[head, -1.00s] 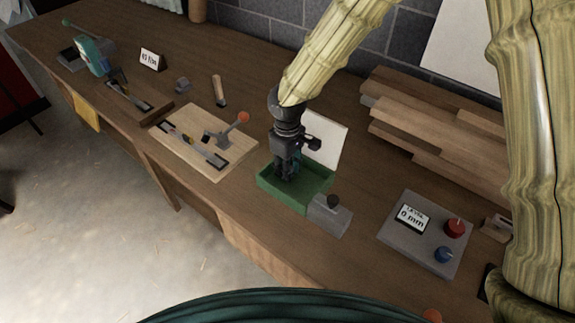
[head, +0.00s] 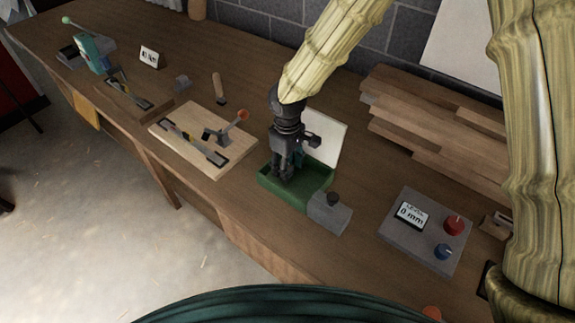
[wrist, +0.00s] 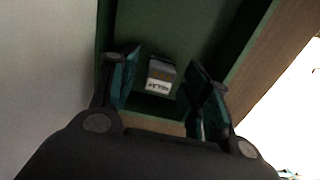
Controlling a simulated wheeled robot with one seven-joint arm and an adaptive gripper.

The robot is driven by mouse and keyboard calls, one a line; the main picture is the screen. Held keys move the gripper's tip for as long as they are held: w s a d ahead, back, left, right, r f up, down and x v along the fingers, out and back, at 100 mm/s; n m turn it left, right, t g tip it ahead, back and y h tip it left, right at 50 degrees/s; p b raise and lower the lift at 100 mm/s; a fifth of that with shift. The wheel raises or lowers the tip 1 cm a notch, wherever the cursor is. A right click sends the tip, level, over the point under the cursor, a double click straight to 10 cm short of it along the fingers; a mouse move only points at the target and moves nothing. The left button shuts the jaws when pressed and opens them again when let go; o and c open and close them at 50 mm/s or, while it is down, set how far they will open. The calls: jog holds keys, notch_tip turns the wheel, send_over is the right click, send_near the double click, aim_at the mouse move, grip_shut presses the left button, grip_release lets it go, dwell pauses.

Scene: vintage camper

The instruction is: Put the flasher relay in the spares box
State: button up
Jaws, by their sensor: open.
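The flasher relay (wrist: 160,75), a small grey block with a white label, lies inside a green open box (wrist: 224,35), seen in the wrist view. The box also shows in the head view (head: 295,197), on the bench. I take it for the spares box. My gripper (head: 283,174) reaches down into it. In the wrist view my gripper (wrist: 162,95) is open, with one teal-padded finger on each side of the relay and a gap to both. In the head view the relay is hidden by the box and gripper.
A white panel (head: 327,142) stands right behind the box. A grey block with a dark knob (head: 328,213) adjoins its right front. Stacked boards (head: 440,130) and a grey control panel (head: 427,231) are to the right. A wooden board with a lever clamp (head: 190,155) is left.

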notch_tip(320, 180, up, 12)
jog(key=b, duration=0.2)
jog(key=shift+f, duration=0.15)
dwell(1.3)
